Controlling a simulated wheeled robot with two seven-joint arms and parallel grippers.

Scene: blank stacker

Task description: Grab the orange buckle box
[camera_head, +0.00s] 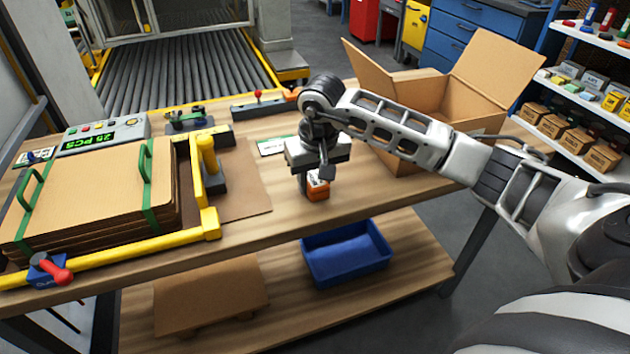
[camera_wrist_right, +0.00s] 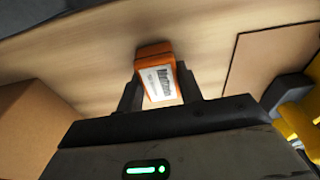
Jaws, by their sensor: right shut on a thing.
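The orange buckle box (camera_head: 317,191) is a small orange box with a white printed label, on the wooden table near its front edge. My right gripper (camera_head: 314,184) is above it, with its fingers around the box. In the right wrist view the box (camera_wrist_right: 158,76) sits between the two dark fingers of the right gripper (camera_wrist_right: 159,92), which is shut on it. I cannot tell whether the box still touches the tabletop. My left gripper is not in view.
An open cardboard box (camera_head: 425,95) stands to the right, behind my right arm. A yellow-framed stacker with cardboard sheets (camera_head: 90,200) fills the table's left side. A blue bin (camera_head: 345,252) is on the lower shelf. The table is clear around the buckle box.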

